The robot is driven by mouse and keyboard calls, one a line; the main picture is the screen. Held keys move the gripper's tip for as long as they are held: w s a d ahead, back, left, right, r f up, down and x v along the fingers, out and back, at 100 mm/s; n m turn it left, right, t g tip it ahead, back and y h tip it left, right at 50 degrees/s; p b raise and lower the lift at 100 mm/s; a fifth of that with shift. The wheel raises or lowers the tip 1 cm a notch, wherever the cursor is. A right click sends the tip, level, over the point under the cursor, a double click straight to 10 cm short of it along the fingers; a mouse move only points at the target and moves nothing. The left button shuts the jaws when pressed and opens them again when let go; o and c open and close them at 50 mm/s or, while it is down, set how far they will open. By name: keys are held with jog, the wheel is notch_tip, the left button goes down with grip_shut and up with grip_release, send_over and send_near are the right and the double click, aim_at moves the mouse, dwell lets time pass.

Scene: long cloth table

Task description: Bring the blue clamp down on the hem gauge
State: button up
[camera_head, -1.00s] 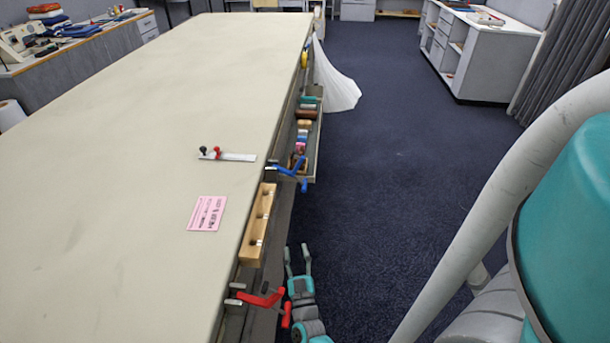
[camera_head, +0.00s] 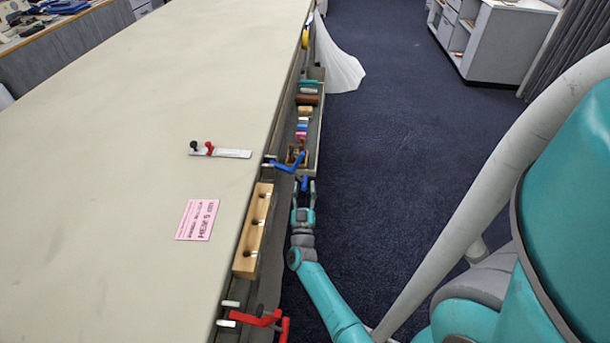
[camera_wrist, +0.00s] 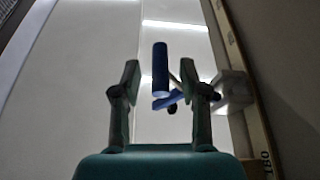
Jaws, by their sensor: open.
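The blue clamp (camera_head: 287,164) is fixed at the table's right edge, its handle hanging down beside the edge. The hem gauge (camera_head: 228,153), a pale metal strip with a red and a black knob, lies flat on the table top to the left of the clamp and apart from it. My gripper (camera_head: 305,187) is open just below the clamp handle in the head view. In the wrist view, the blue handle (camera_wrist: 161,70) stands between the open fingers of my gripper (camera_wrist: 163,82), with clear gaps on both sides.
A red clamp (camera_head: 257,319) sits on the near table edge. A pink card (camera_head: 197,219) lies on the table (camera_head: 150,100). An edge tray (camera_head: 315,130) holds several spools.

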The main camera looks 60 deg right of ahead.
aim_at(304, 181)
jog(key=shift+x, duration=2.45)
grip_shut()
